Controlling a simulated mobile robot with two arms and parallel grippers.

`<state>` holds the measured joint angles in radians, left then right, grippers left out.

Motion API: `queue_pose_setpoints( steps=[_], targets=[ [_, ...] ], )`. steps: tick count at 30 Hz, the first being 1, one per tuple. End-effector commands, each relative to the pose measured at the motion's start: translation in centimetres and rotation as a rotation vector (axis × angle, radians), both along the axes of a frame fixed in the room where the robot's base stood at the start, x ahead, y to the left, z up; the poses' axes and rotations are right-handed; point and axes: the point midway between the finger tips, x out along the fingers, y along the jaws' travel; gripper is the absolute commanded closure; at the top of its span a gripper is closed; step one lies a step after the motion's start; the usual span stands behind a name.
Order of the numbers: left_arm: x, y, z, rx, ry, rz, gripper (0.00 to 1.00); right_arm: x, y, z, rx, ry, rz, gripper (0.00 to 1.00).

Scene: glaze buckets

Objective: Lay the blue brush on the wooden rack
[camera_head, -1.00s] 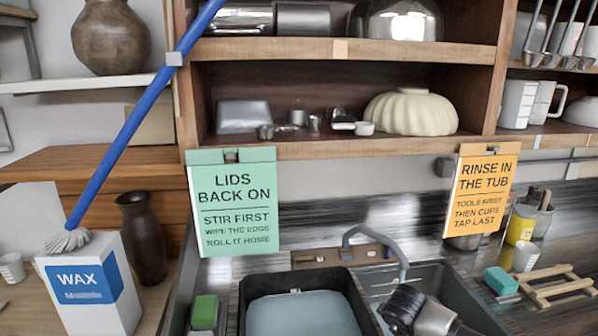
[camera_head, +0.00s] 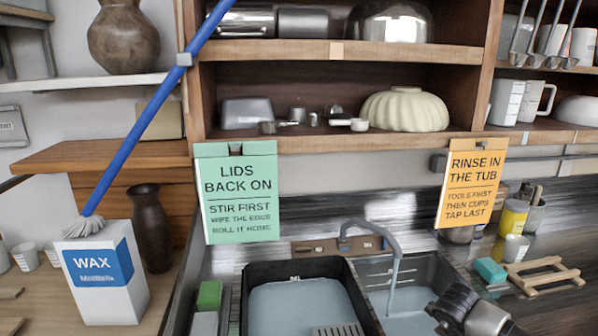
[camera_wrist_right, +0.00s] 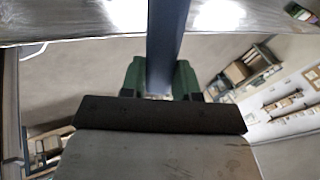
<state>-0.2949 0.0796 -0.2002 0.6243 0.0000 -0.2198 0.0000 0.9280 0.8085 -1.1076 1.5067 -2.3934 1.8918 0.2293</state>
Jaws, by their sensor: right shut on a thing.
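The wooden rack (camera_head: 543,275), a pale slatted frame, lies on the counter at the right of the head view. In the right wrist view my right gripper (camera_wrist_right: 160,84) is shut on a dark blue-grey bar (camera_wrist_right: 167,40). The bar runs straight out from between the green fingertips; no bristles show on it, so I cannot tell if it is the blue brush. A long blue-handled brush (camera_head: 150,110) with pale bristles slants at the left, its head by the WAX box (camera_head: 100,272). My left gripper is not in view.
A black tub (camera_head: 300,266) and a sink with a faucet (camera_head: 393,265) lie in front. Two signs hang from the shelf.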

Motion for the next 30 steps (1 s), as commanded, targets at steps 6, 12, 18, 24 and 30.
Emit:
queue_pose_setpoints(
  steps=[6,12,18,24,30],
  targets=[
    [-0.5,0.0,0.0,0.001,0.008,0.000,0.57,-1.1,-4.5,0.9,-0.002,0.000,-0.067,1.00],
    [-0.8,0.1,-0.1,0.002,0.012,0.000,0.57,-2.1,-7.4,1.6,-0.001,-0.001,-0.113,1.00],
    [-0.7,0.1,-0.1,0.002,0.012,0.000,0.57,-2.7,-8.0,1.5,0.001,0.002,-0.075,1.00],
    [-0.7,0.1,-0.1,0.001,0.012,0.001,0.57,-3.0,-6.2,0.7,0.001,0.000,0.099,1.00],
    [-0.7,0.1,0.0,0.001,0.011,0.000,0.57,-3.7,-3.1,-0.4,0.003,0.001,0.407,1.00]
  ],
)
